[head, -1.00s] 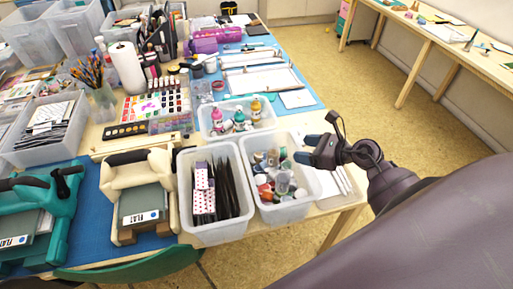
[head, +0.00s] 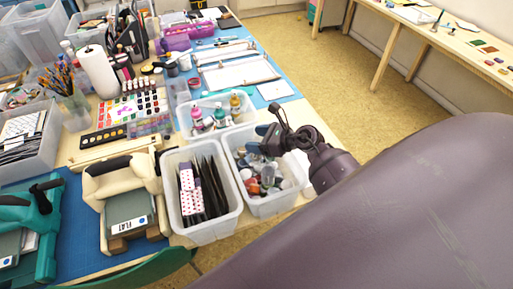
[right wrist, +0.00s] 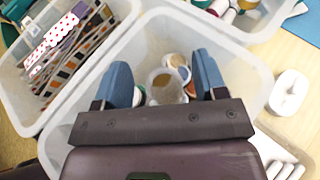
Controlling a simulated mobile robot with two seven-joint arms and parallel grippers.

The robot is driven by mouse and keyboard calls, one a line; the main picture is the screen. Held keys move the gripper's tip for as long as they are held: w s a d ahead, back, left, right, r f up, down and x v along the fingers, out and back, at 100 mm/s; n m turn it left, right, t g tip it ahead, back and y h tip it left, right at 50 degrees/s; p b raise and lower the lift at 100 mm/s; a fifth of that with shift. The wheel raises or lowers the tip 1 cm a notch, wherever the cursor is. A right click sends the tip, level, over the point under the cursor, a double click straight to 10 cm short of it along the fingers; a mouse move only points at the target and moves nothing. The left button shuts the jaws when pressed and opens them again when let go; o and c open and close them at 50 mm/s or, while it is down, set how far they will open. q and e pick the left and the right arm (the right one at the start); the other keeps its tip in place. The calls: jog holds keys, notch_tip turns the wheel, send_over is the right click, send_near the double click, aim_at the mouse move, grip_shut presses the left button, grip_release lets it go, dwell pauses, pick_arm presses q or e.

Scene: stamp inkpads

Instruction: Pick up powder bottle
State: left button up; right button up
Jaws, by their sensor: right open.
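My right gripper (head: 262,140) is open and empty, over a translucent bin (head: 264,207) of small jars and bottles. In the right wrist view my right gripper (right wrist: 163,72) has its blue fingers spread above the jars, with a clear jar (right wrist: 164,85) of brownish content between them. I cannot tell whether anything touches. Another translucent bin behind holds small bottles with a pink one (head: 196,117), a teal one (head: 219,115) and a yellow-topped one (head: 235,102). I cannot tell which item is the powder bottle. My left gripper is out of view.
A bin (head: 214,230) with dotted boxes and dark sleeves stands left of the jar bin. A cream press (head: 125,190) stands farther left. A white object (right wrist: 289,93) lies right of the jar bin. My right arm covers the lower right.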

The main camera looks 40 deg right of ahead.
jog(key=shift+x, duration=1.1)
jog(key=c, duration=1.1)
